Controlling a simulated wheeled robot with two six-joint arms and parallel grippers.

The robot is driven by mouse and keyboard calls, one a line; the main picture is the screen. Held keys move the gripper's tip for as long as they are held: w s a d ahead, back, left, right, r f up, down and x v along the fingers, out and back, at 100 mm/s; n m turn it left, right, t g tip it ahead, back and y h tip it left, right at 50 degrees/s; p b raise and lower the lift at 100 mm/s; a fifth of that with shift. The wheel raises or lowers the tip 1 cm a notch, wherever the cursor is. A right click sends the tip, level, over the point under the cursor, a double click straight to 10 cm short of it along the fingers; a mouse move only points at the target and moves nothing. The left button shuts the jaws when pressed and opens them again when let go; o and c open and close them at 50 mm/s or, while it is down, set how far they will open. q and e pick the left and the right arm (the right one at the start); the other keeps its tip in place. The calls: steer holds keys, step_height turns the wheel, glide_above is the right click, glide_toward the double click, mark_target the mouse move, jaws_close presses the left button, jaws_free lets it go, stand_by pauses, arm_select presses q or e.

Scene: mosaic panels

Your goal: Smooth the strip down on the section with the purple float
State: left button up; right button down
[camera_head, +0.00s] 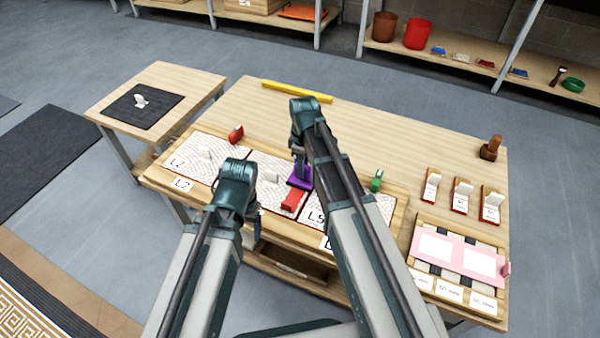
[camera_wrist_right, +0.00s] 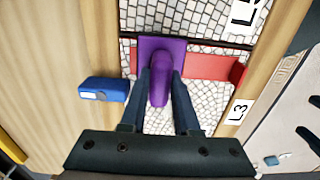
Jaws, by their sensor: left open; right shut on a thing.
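My right gripper (camera_wrist_right: 160,88) is shut on the handle of the purple float (camera_wrist_right: 172,48). In the head view the float (camera_head: 297,182) is down at the mosaic panels, partly hidden by my right arm. In the wrist view a red strip (camera_wrist_right: 212,67) runs across the white mosaic section labelled L3 (camera_wrist_right: 205,103), close to the dark seam with the neighbouring section. The float covers the strip's middle; whether it presses on it I cannot tell. The strip's near end (camera_head: 292,199) shows in the head view. My left gripper (camera_head: 252,232) is open and empty over the table's front edge.
A blue block (camera_wrist_right: 103,89) lies on the wooden border beside the section. A red piece (camera_head: 236,134) and a green piece (camera_head: 377,181) stand behind other sections. A yellow bar (camera_head: 297,91) lies at the back. Several stamp-like blocks (camera_head: 462,195) and a pink sheet (camera_head: 458,259) occupy the right.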

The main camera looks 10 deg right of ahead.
steer(key=shift+w+d, duration=0.1)
steer(key=shift+w, duration=0.05)
step_height(320, 180, up, 6)
steer(key=p, duration=0.6)
stand_by(0.4)
step_height(320, 180, up, 3)
steer(key=p, duration=0.3)
steer(key=shift+r, duration=0.1)
stand_by(0.3)
